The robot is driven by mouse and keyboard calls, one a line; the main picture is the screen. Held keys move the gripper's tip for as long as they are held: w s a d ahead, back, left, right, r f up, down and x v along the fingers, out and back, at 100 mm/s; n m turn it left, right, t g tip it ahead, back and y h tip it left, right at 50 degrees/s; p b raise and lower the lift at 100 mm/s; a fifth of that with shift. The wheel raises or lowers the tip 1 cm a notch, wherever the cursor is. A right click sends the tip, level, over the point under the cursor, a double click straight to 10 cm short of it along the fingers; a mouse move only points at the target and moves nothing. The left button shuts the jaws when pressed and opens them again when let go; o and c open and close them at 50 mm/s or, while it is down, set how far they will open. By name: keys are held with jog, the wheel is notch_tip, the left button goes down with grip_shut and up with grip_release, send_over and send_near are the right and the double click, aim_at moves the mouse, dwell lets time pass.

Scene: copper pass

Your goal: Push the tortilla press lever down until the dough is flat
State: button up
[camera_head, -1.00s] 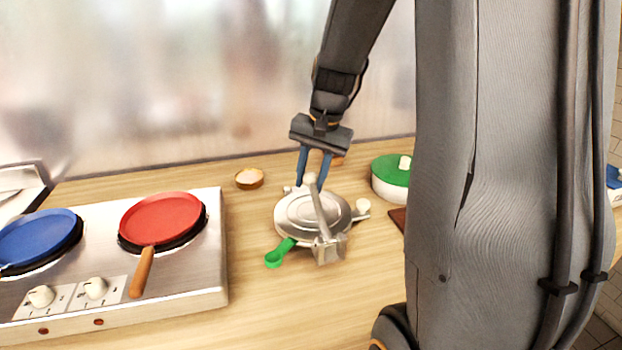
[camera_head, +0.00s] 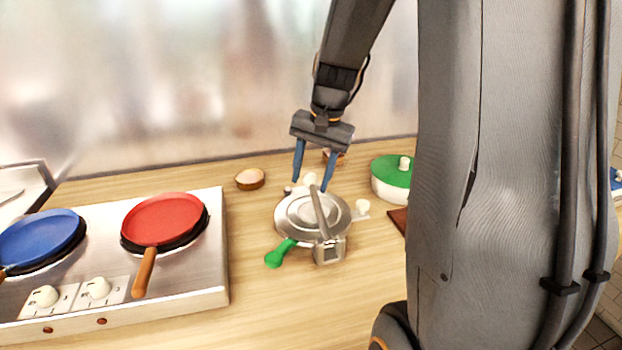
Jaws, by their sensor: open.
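The round metal tortilla press (camera_head: 296,213) sits on the wooden counter, its upper plate lying over the base. Its metal lever (camera_head: 321,212) slants from the bracket (camera_head: 329,250) at the front across the plate toward the back. My gripper (camera_head: 312,184) points down at the press's far edge with its two blue fingers spread apart. The lever's far end and a pale knob (camera_head: 310,179) show between the fingers. I cannot tell whether the fingers touch anything. No dough shows; the inside of the press is hidden.
A green-handled piece (camera_head: 280,253) lies at the press's front left. A stove with red (camera_head: 163,219) and blue (camera_head: 38,238) pans stands left. A small bowl (camera_head: 249,179) is behind; a green-lidded pot (camera_head: 391,176) stands right. Front counter is clear.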

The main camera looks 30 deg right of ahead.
jog(key=r, duration=0.4)
jog(key=s+d+r+b, duration=0.1)
jog(key=r, duration=0.1)
jog(key=shift+r, duration=0.4)
